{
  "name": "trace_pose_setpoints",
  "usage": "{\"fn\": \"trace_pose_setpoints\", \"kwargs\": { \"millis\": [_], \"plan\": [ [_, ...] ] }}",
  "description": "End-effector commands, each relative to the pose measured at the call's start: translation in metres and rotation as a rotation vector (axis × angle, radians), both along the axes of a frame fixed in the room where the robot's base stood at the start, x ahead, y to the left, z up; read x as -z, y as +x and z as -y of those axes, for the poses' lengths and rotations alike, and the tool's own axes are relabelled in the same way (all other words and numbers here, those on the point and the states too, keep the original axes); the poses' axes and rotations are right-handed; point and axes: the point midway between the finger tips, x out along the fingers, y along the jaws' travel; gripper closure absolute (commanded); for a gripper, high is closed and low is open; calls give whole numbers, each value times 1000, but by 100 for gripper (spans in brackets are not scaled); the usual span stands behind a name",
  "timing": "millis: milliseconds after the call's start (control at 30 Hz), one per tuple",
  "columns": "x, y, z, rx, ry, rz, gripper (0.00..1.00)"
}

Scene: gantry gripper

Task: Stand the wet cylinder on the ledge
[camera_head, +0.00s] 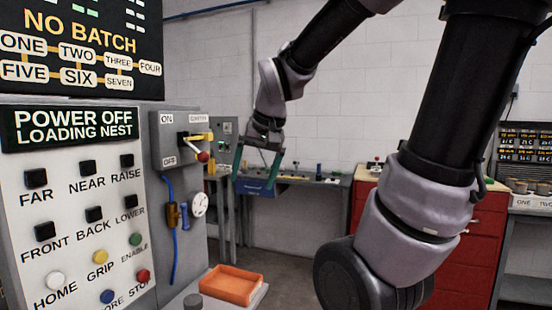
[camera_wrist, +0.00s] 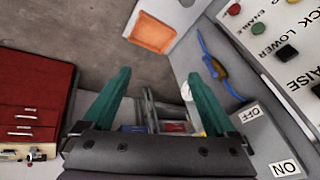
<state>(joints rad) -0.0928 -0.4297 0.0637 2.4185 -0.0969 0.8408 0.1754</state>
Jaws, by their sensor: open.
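My gripper (camera_head: 255,178) hangs in mid-air beyond the control panel, its two teal fingers spread and pointing down. In the wrist view my gripper (camera_wrist: 158,76) is open with nothing between the fingers. A pale ledge-like surface (camera_head: 255,298) carries the orange tray (camera_head: 232,285); the tray also shows in the wrist view (camera_wrist: 152,33). I cannot tell whether this is the task's ledge.
The button panel (camera_head: 75,200) fills the left. A grey switch box (camera_head: 180,138) with a red-knobbed lever, blue hose and gauge stands beside it. A red drawer cabinet (camera_head: 485,235) is at right, near a shelf with several small cylinders (camera_head: 525,187). A blue bin (camera_head: 255,187) is behind my gripper.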

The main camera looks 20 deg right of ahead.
Motion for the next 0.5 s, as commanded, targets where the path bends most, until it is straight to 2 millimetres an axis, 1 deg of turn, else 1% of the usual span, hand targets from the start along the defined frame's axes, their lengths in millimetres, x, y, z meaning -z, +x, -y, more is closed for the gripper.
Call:
{"fn": "trace_pose_setpoints", "kwargs": {
  "millis": [33, 100, 200, 333, 500],
  "plan": [
    [-14, -13, 9, 16, 17, 45, 8],
    [-27, -29, 18, 27, 37, 91, 8],
    [-39, -47, 26, 35, 59, 142, 8],
    [-47, -60, 30, 40, 76, 179, 8],
    [-49, -64, 31, 40, 79, 189, 8]
  ]
}}
